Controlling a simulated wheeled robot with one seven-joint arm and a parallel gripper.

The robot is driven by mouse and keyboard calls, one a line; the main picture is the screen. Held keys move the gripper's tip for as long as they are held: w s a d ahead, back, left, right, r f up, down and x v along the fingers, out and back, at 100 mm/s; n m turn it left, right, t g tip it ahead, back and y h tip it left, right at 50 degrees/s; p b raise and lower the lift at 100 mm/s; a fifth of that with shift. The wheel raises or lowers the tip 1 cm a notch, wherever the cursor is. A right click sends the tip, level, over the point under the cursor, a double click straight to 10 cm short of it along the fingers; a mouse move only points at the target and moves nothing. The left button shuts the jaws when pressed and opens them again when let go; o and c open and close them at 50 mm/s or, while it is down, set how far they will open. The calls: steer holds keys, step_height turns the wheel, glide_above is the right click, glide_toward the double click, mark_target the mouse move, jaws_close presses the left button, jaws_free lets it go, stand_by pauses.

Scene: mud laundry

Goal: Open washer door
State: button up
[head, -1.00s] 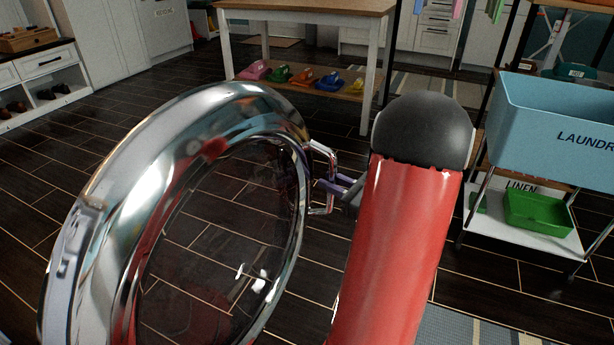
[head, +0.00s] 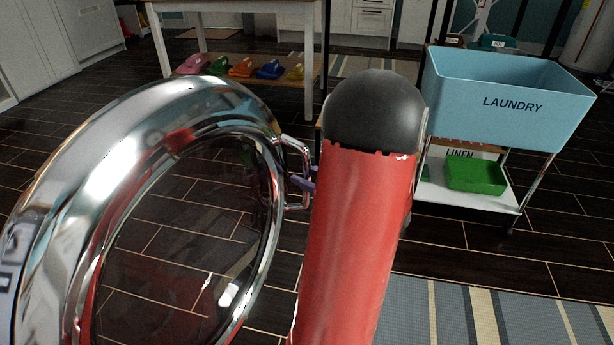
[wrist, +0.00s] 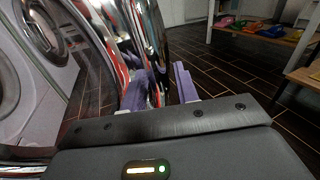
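The washer door (head: 62,185), a thick chrome ring around dark glass, stands swung out at the left of the head view. Its chrome loop handle (head: 306,160) is on the ring's right side. My gripper is at the handle, with a bit of purple finger (head: 302,183) showing at the loop; my red arm hides the rest. In the wrist view, the purple fingers of my gripper (wrist: 163,88) are close together with chrome between them, and look shut on the handle. The door's chrome rim (wrist: 126,35) fills the upper middle there.
White front-loading machines (wrist: 45,95) stand at the left of the wrist view. A blue laundry bin (head: 510,105) on a rack, with a green tray (head: 476,174) below, is at the right. A table (head: 240,4) with colourful shoes stands behind. A striped rug (head: 480,312) lies front right.

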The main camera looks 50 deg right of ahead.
steer(key=shift+o, duration=0.7)
steer(key=s+d, duration=0.1)
steer(key=s, duration=0.6)
steer(key=shift+s, duration=0.4)
